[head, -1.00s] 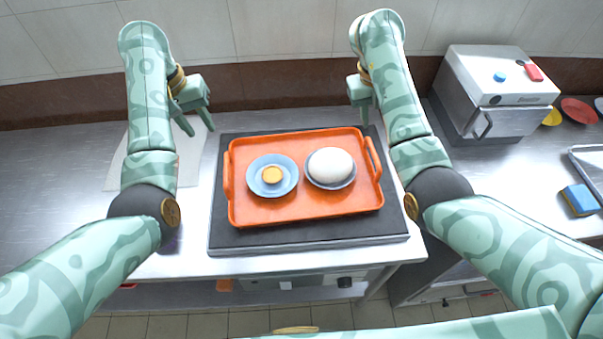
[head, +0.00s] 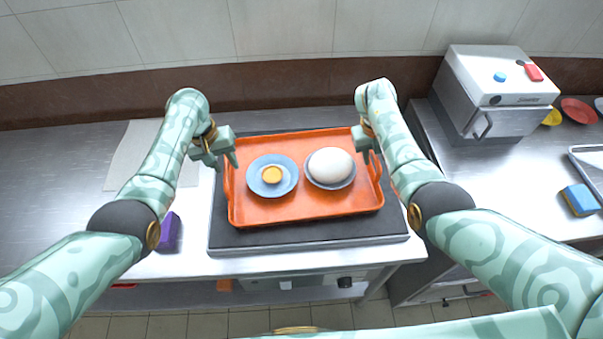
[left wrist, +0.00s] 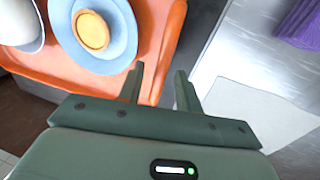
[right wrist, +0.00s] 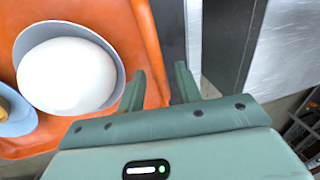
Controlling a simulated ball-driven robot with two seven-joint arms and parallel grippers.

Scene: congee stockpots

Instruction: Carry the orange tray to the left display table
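The orange tray (head: 300,213) lies on a dark mat (head: 300,240) on the steel counter. It holds a blue saucer (head: 272,190) with a small yellow round thing (head: 271,174), and a blue-rimmed bowl (head: 331,185) with a white rounded thing (head: 331,165). My left gripper (head: 222,158) is open at the tray's left end; its fingers (left wrist: 158,85) lie to either side of the tray's edge in the wrist view. My right gripper (head: 367,152) is open at the right end, its fingers (right wrist: 160,85) likewise astride the edge. Contact with the handles cannot be told. The left display table is not identifiable.
A purple block (head: 169,232) lies on the counter left of the mat, near a pale sheet (head: 135,150). A steel box appliance (head: 490,95), plates (head: 578,111) and a blue-yellow sponge (head: 580,200) stand right. A wall runs along the back.

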